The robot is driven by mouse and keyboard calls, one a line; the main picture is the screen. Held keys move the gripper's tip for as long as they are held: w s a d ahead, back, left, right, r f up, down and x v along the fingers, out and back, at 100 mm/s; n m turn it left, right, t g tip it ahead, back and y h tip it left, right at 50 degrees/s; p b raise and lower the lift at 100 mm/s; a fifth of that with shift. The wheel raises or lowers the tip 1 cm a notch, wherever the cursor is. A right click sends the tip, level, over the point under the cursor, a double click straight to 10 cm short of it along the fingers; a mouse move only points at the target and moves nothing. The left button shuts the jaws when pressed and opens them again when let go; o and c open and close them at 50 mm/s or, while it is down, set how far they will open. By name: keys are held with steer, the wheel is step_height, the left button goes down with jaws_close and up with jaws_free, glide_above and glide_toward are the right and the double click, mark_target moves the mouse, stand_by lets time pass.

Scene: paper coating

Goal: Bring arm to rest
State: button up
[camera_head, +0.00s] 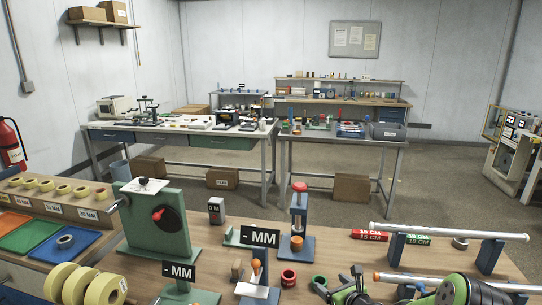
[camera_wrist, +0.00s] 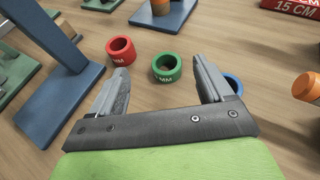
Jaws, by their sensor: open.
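My gripper (camera_wrist: 160,66) is open and empty, with its two grey fingers spread wide above the wooden bench (camera_head: 215,235). A green ring (camera_wrist: 166,67) shows between the fingertips in the wrist view, and a red ring (camera_wrist: 121,51) lies just beyond the left finger. A blue ring (camera_wrist: 235,84) is partly hidden behind the right finger. In the head view my gripper (camera_head: 341,280) is low at the front of the bench, right of the red ring (camera_head: 289,277) and the green ring (camera_head: 319,282). My green and dark arm stretches in from the lower right.
A blue stand with a red top (camera_head: 299,218) and a green press (camera_head: 157,215) stand on the bench. A white tube (camera_head: 450,232) rests on blue supports at the right. Yellow tape rolls (camera_head: 73,284) stand at lower left. Bare wood shows between the stands.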

steer(key=s+a+r+n+g+h, duration=0.1)
steer(key=s+a+r+n+g, duration=0.2)
steer(key=s+r+n, duration=0.6)
steer(key=s+a+r+n+g, duration=0.2)
steer(key=s+a+r+n, duration=0.3)
steer(key=n, duration=0.5)
steer(key=s+d+r+n+h, duration=0.1)
steer(key=s+n, duration=0.3)
steer(key=s, duration=0.4)
steer(key=s+d+r+n+g+h, duration=0.1)
steer(key=s+d+r+n, duration=0.1)
steer(key=s, duration=0.6)
steer(key=s+d+r+n+g+h, duration=0.1)
steer(key=s+r+n, duration=0.2)
steer(key=s+n, duration=0.3)
steer(key=shift+s+d+r+n, duration=0.25)
steer(key=shift+s+r+n, duration=0.1)
steer(key=shift+s, duration=0.9)
